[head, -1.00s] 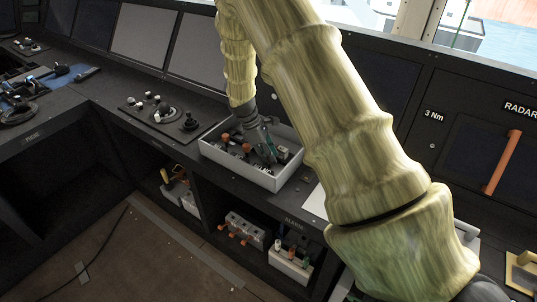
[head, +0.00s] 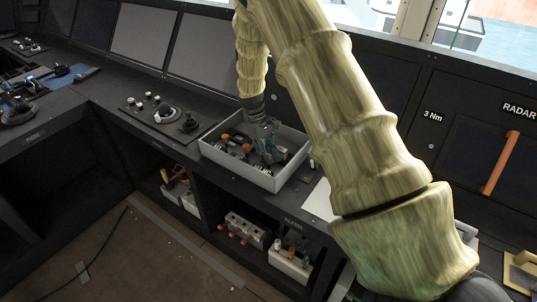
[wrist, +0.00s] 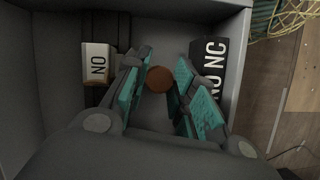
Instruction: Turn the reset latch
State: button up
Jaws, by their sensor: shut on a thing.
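My gripper (head: 264,142) reaches down into a grey tray (head: 238,171) on the console in the head view. In the wrist view its teal-padded fingers (wrist: 161,76) are closed in around a round orange-brown knob (wrist: 159,79), seen from above. The contact at the pads is partly hidden by the fingers. A block marked NO (wrist: 97,65) lies to the left of the fingers, and a black block marked NO NC (wrist: 209,62) to the right. I cannot pick out a part labelled as the reset latch.
The tray walls stand close around my gripper. A joystick panel (head: 160,113) lies left of the tray. Shelves below hold a grey box (head: 245,229) and a white box (head: 289,264). A panel with an orange handle (head: 502,162) is at the right.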

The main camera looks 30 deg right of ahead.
jog(key=m+y, duration=0.1)
jog(key=m, duration=0.1)
jog(key=m+y, duration=0.1)
jog(key=m, duration=0.2)
jog(key=shift+w+d+r+m, duration=0.15)
jog(key=shift+m, duration=0.15)
jog(key=m, duration=0.2)
jog(key=m+t+y, duration=0.1)
jog(key=m, duration=0.1)
jog(key=shift+d+m+y, duration=0.1)
jog(key=shift+m+y, duration=0.2)
jog(key=shift+m, duration=0.1)
jog(key=shift+p, duration=0.3)
jog(key=o, duration=1)
jog(key=shift+o, duration=0.2)
jog(key=v, duration=1.1)
jog(key=shift+d+r, duration=0.3)
jog(key=shift+r, duration=0.1)
